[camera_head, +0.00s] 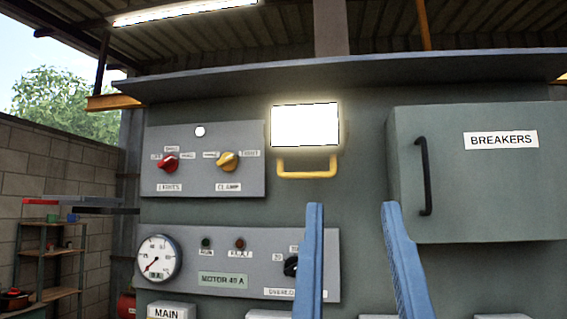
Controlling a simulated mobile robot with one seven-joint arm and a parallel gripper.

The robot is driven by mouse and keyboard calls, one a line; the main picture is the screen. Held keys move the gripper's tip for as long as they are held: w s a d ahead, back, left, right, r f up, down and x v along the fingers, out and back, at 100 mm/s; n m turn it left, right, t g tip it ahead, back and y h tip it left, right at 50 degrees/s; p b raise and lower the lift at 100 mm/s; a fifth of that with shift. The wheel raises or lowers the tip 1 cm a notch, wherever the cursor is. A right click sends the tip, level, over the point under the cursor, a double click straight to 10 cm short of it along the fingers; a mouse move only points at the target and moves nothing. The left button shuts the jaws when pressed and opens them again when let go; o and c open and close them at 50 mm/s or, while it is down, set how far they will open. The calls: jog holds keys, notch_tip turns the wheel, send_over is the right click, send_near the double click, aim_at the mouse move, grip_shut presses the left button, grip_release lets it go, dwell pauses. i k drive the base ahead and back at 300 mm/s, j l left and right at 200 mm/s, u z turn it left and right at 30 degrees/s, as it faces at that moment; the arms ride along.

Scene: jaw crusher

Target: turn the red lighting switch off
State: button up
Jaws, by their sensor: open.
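The red lighting switch (168,163) is a red rotary knob on the left of the upper grey panel (205,188), above a label reading LIGHTS. Its grip is tilted; small labels sit around it, too small to read surely. A white round lamp (200,131) is above it. My gripper (352,208) shows as two blue fingers at the lower centre, open and empty. It is to the right of and below the switch in the picture, apart from it.
The BREAKERS cabinet (475,190) juts out at right. A lower panel (220,280) holds a gauge (157,258) and a black knob (291,265).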

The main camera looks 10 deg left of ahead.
aim_at(169, 163)
jog(key=i+j, duration=0.1)
jog(key=j, duration=0.8)
jog(key=i+j, duration=0.15)
jog(key=j, duration=0.3)
